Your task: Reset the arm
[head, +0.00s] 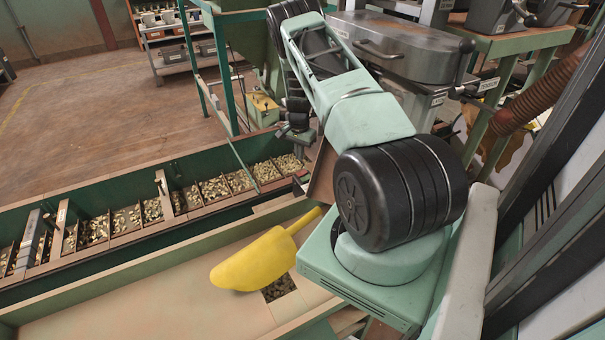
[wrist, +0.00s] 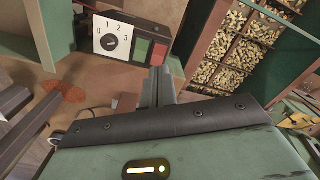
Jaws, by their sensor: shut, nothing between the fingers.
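My gripper (wrist: 158,80) shows in the wrist view with its two grey fingers together and nothing between them. In the head view my green and black arm reaches up and away over the right half.
A yellow scoop (head: 254,262) lies on the tan tray beside a small square opening of nuts (head: 279,287). A long trough (head: 130,217) has several nut compartments, also in the wrist view (wrist: 238,50). A metal-lidded bin (head: 405,45) stands behind my arm. The floor (head: 90,110) at left is clear.

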